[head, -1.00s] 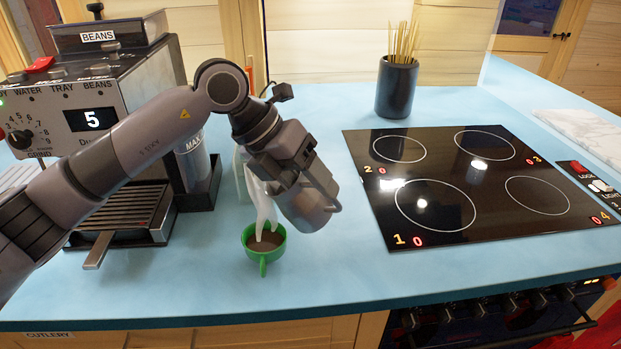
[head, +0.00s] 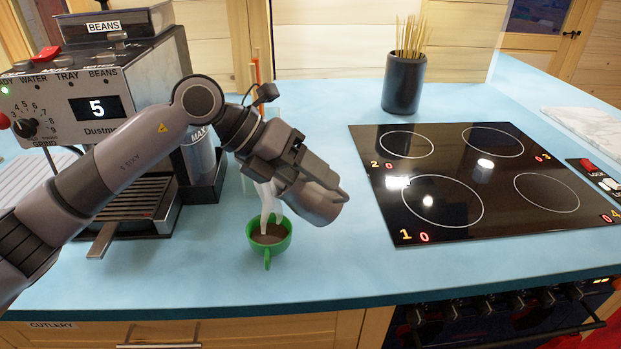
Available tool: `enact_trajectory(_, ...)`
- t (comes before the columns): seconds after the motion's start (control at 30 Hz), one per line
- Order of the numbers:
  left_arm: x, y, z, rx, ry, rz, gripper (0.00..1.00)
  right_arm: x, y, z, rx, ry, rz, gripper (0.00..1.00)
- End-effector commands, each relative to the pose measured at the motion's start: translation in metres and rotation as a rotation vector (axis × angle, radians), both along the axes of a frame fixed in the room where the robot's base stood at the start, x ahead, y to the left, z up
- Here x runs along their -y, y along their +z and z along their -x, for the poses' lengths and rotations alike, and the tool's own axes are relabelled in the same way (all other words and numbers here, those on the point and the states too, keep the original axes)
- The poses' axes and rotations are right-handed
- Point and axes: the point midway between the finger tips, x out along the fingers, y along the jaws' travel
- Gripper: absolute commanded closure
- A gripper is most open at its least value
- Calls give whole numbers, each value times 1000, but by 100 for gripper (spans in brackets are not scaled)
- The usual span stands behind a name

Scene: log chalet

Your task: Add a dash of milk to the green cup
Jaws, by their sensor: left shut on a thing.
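The green cup (head: 268,256) stands upright on the blue counter, with brown drink (head: 269,234) inside. My left gripper (head: 297,172) is above and slightly right of the cup, shut on a grey metal jug (head: 318,204). The jug is tipped well over, with its base towards the right; its mouth is hidden behind my gripper. A whitish stream of milk (head: 267,205) hangs from beneath the gripper down into the cup. My right gripper is not in view.
A coffee machine (head: 98,107) with a drip tray stands on the left. A black hob (head: 445,235) with several lit zone numbers lies to the right. A dark pot (head: 402,85) of sticks stands behind. The counter (head: 340,265) around the cup is clear.

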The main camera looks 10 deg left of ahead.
Motion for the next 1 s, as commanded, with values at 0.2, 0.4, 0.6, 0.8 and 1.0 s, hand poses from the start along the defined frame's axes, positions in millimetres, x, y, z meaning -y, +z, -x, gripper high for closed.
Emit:
enact_trajectory(0.2, -1, 1, 0, 10, 1, 24, 100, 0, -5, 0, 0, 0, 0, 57)
enact_trajectory(0.4, -2, 1, 0, 15, 1, 41, 100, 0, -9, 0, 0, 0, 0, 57)
enact_trajectory(0.6, -3, 1, 0, 19, 0, 57, 100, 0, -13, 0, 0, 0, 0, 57)
enact_trajectory(0.8, -4, 1, 1, 24, 1, 73, 100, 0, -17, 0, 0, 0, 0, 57)
enact_trajectory(1.0, -4, 0, 1, 29, 1, 88, 100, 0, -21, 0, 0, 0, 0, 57)
